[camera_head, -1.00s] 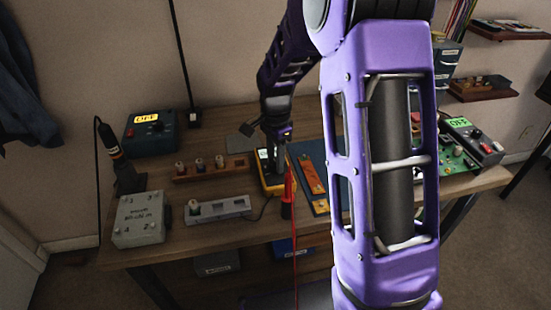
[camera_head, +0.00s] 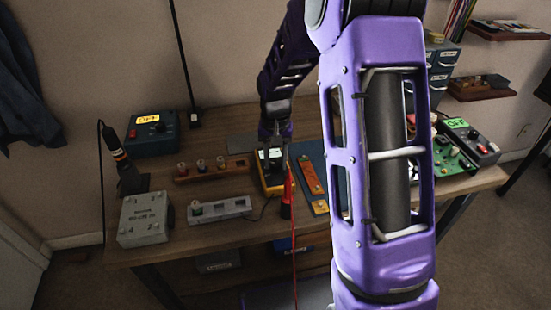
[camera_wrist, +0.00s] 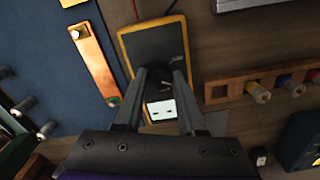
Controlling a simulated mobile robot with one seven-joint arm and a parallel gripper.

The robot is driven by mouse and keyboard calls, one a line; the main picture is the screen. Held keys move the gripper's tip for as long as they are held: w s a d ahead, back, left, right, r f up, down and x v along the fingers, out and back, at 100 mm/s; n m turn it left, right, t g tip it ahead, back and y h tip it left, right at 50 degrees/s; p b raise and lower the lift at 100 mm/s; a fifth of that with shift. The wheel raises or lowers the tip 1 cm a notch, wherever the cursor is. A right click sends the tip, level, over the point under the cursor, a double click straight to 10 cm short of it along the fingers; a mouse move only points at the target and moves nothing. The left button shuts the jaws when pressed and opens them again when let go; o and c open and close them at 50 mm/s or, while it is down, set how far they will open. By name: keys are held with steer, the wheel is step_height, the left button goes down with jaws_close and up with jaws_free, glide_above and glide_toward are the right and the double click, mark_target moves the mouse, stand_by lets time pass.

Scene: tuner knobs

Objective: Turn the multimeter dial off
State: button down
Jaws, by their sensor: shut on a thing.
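The multimeter (camera_head: 267,184) is a dark meter with a yellow rim, lying on the bench near the middle. In the wrist view the multimeter (camera_wrist: 126,53) has its dark face towards me and a small lit display (camera_wrist: 160,109) with dark marks too small to read. My gripper (camera_wrist: 160,78) reaches down over the meter, with a finger on each side of the dark dial (camera_wrist: 160,85), and is shut on it. The fingers and shadow hide most of the dial, so its pointer position is unclear. In the head view my gripper (camera_head: 276,143) covers the upper part of the meter.
A red probe (camera_head: 287,205) with a lead stands just right of the meter. A blue mat (camera_head: 312,158) with an orange strip lies to the right. A wooden knob rack (camera_head: 238,163), a grey knob strip (camera_head: 222,208) and a grey box (camera_head: 143,218) are to the left.

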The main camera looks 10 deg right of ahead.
mark_target(275, 163)
steer(key=n+p, duration=0.1)
steer(key=n, duration=0.5)
steer(key=shift+r+p, duration=0.1)
steer(key=shift+p, duration=0.2)
steer(key=n+p, duration=0.1)
steer(key=n, duration=0.5)
steer(key=shift+p, duration=0.4)
steer(key=shift+n, duration=0.3)
steer(key=c, duration=0.5)
jaws_free()
step_height(275, 163, up, 17)
steer(key=p, duration=0.1)
steer(key=shift+r+p, duration=0.15)
steer(key=shift+p, duration=0.2)
